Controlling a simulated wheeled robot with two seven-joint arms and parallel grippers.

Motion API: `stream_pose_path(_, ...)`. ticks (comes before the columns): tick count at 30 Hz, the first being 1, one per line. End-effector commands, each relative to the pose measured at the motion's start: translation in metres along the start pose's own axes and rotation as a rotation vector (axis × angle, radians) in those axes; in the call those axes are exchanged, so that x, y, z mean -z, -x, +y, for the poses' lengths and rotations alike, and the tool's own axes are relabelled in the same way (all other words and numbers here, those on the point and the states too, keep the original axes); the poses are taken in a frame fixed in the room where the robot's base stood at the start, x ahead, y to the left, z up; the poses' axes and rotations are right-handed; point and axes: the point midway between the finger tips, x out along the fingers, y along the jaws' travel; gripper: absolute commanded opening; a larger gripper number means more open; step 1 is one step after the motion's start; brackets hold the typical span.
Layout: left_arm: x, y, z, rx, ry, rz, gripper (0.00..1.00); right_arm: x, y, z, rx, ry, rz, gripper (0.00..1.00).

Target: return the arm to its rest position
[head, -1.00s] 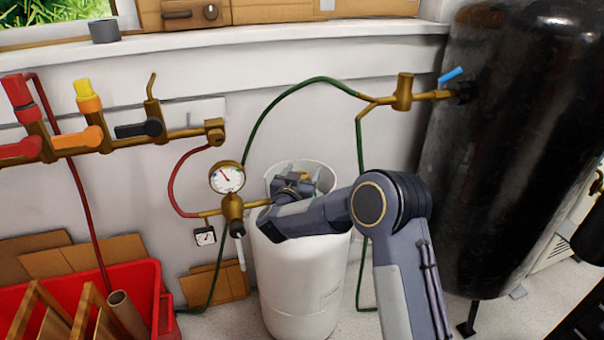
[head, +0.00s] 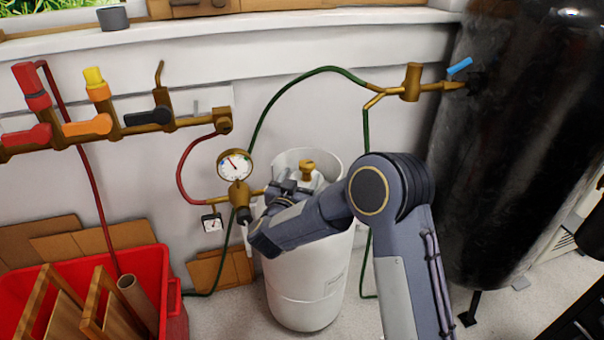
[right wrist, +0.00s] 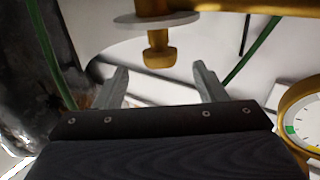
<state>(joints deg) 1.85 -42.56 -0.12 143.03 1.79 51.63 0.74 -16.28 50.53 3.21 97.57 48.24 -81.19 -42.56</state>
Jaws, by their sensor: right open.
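My right arm comes in from the lower right in the head view. Its gripper (head: 288,187) is over the near left part of the white gas cylinder's top, beside the brass valve knob (head: 307,170). In the right wrist view my right gripper (right wrist: 160,80) is open, its two grey fingers apart with nothing between them. A brass fitting (right wrist: 159,52) shows beyond the fingertips there. The white cylinder (head: 310,285) stands upright on the floor, partly hidden by my arm. My left gripper is not in view.
A pressure gauge (head: 235,165) on a brass regulator is just left of the gripper. A green hose (head: 300,85) arches behind. A large black tank (head: 510,150) stands at right. A red bin (head: 165,270) with wooden pieces is lower left. Brass valves (head: 120,130) line the wall.

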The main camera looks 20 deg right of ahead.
Motion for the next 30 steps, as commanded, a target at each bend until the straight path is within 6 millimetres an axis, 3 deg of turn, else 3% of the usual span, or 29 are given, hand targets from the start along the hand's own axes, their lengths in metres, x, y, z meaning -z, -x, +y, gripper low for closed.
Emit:
stream_pose_path(11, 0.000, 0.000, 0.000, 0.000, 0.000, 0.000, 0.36, 0.005, -0.002, 0.001, 0.015, -0.013, -0.007, 0.65)
stream_pose_path(16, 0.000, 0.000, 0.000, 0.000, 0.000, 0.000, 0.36, 0.041, -0.009, 0.010, 0.164, -0.114, -0.071, 0.65)
stream_pose_path(19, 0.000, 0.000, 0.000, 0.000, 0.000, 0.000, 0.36, 0.070, -0.001, 0.022, 0.315, -0.190, -0.150, 0.65)
stream_pose_path(23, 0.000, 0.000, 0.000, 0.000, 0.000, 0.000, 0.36, 0.097, 0.032, 0.047, 0.508, -0.246, -0.284, 0.65)
stream_pose_path(25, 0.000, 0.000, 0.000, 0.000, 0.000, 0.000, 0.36, 0.104, 0.058, 0.064, 0.594, -0.255, -0.368, 0.65)
stream_pose_path(30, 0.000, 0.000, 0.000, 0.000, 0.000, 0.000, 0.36, 0.097, 0.137, 0.118, 0.734, -0.226, -0.603, 0.65)
